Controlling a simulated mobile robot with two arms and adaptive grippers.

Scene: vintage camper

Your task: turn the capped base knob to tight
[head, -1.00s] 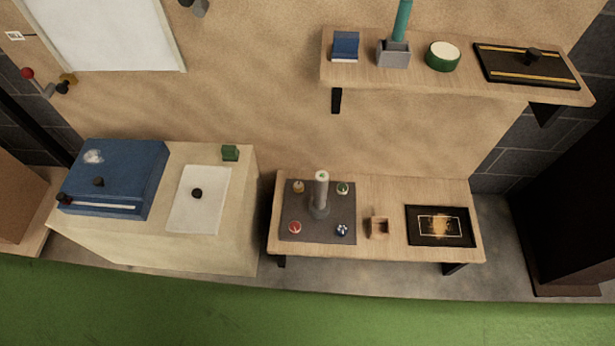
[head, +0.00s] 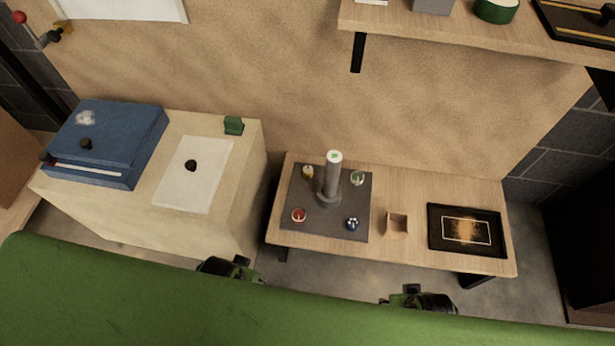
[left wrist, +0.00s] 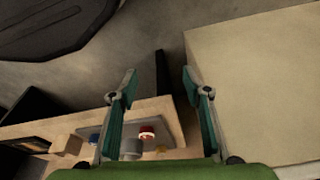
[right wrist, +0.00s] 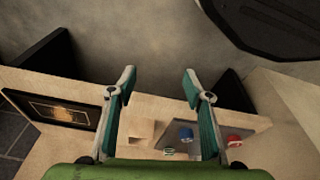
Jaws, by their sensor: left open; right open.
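A grey pad (head: 295,219) on the low wooden table holds an upright grey post (head: 331,180) with a white, green-marked top and a wider round base. Around it are a red knob (head: 299,215), a blue one (head: 353,223), a green one (head: 357,178) and a yellow one (head: 307,172). I cannot tell which is the capped base knob. The red knob shows in the left wrist view (left wrist: 147,132) and the right wrist view (right wrist: 234,140). My left gripper (left wrist: 160,72) and right gripper (right wrist: 160,70) are open and empty, apart from the knobs, in front of the table.
A small wooden box (head: 397,224) and a black framed tray (head: 466,245) share the table. A cabinet at left carries a blue case (head: 105,140), a white sheet (head: 195,185) and a green block (head: 233,125). A shelf (head: 450,37) overhangs at upper right.

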